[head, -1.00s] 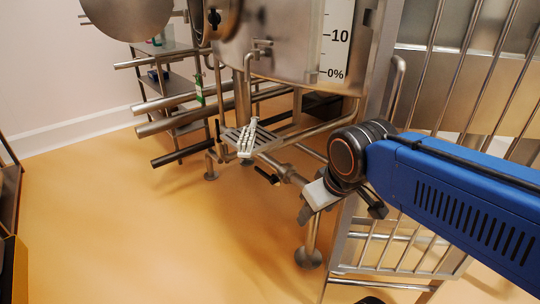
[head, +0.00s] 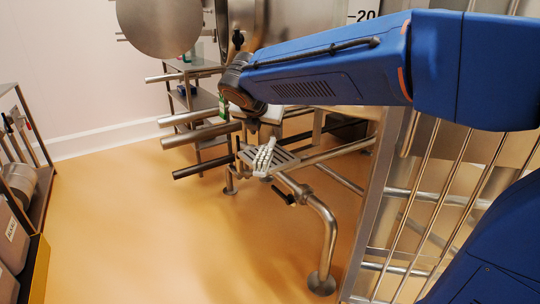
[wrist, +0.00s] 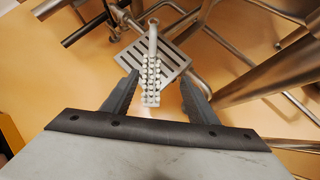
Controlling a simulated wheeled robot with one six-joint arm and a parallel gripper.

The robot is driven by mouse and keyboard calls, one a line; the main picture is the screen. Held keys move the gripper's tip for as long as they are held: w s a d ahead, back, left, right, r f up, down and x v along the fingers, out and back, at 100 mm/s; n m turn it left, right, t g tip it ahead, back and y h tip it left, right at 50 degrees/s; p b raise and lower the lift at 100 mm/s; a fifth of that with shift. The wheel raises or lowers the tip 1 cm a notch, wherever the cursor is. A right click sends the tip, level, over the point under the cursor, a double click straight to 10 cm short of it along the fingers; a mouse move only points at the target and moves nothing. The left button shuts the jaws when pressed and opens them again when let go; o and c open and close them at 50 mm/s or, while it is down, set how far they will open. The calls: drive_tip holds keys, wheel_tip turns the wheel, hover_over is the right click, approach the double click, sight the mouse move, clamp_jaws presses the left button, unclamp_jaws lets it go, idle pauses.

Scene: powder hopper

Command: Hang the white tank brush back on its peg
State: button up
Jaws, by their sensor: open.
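The white tank brush (head: 263,158) lies on a slotted metal plate (head: 284,158) low in the steel frame. In the wrist view its bristled head (wrist: 151,82) points toward my gripper, and its plain end points away across the slotted plate (wrist: 178,62). My gripper (wrist: 159,82) is open, with one finger on each side of the bristled head in the picture. I cannot tell whether the head is between the fingers in depth. Nothing is held. In the head view my arm partly hides the gripper, just above the brush. I cannot make out the peg.
Horizontal steel pipes (head: 205,135) stick out left of the plate. A curved pipe leg (head: 328,235) and a barred railing (head: 420,200) stand to the right. At the far left is a rack (head: 45,190) with containers. The orange floor (head: 130,220) between is open.

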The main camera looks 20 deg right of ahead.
sight(266, 150)
drive_tip(key=shift+n, duration=0.8)
drive_tip(key=x, duration=0.4)
drive_tip(key=w+a+x, duration=0.1)
drive_tip(key=x, duration=0.3)
drive_tip(key=r+x, duration=0.1)
drive_tip(key=x, duration=0.3)
drive_tip(key=shift+w+a+f, duration=0.1)
drive_tip(key=shift+w, duration=0.4)
drive_tip(key=shift+x, duration=2.7)
drive_tip(key=shift+a, duration=0.15)
drive_tip(key=shift+c, duration=0.7)
drive_tip(key=c, duration=1.2)
